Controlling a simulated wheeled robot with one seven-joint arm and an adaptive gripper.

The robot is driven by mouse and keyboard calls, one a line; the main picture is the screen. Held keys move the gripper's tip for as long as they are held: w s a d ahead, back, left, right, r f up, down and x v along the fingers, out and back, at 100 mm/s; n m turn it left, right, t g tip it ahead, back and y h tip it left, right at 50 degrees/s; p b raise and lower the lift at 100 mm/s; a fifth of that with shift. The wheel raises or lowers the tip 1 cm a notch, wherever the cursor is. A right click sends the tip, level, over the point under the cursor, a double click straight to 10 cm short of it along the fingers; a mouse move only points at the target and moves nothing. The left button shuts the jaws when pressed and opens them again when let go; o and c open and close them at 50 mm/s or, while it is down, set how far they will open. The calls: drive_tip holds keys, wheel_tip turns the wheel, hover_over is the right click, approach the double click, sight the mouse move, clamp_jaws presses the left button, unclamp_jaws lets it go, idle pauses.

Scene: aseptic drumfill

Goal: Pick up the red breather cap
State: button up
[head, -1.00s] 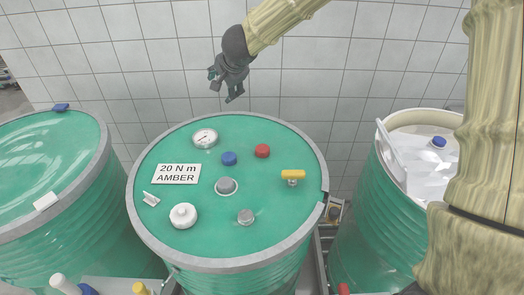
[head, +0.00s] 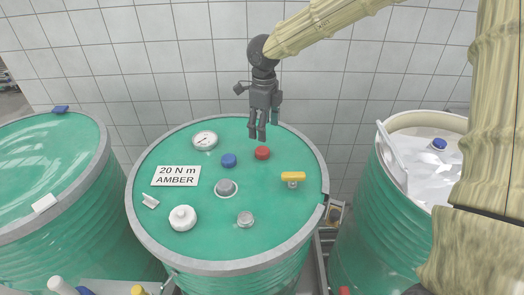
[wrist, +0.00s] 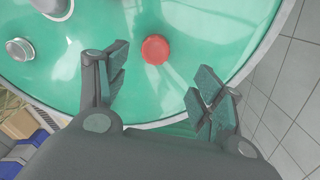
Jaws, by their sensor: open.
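The red breather cap (head: 262,153) sits on the green lid of the middle drum (head: 268,205), near its back right. In the wrist view the red cap (wrist: 155,49) shows as a round disc ahead of the fingertips, roughly centred between them. My gripper (head: 257,133) points down, just above and behind the red cap in the head view. In the wrist view my gripper (wrist: 158,88) has its fingers spread wide, with nothing between them. The exact height above the lid is hard to tell.
On the same lid are a blue cap (head: 229,160), a gauge (head: 205,140), a yellow-handled valve (head: 293,178), a grey plug (head: 226,187), a metal fitting (head: 245,218) and a white cap (head: 183,217). A tiled wall (head: 150,60) stands behind. Drums flank both sides.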

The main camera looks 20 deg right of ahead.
sight(262, 149)
wheel_tip(262, 149, down, 3)
drive_tip(key=shift+f+p, duration=0.15)
drive_tip(key=shift+p, duration=0.15)
drive_tip(key=f, duration=0.1)
drive_tip(key=f+p, duration=0.2)
drive_tip(key=f, duration=0.1)
drive_tip(key=shift+s+a, duration=0.15)
drive_tip(key=shift+a, duration=0.2)
drive_tip(key=shift+f, duration=0.6)
drive_tip(key=shift+c, duration=0.2)
drive_tip(key=c, duration=0.8)
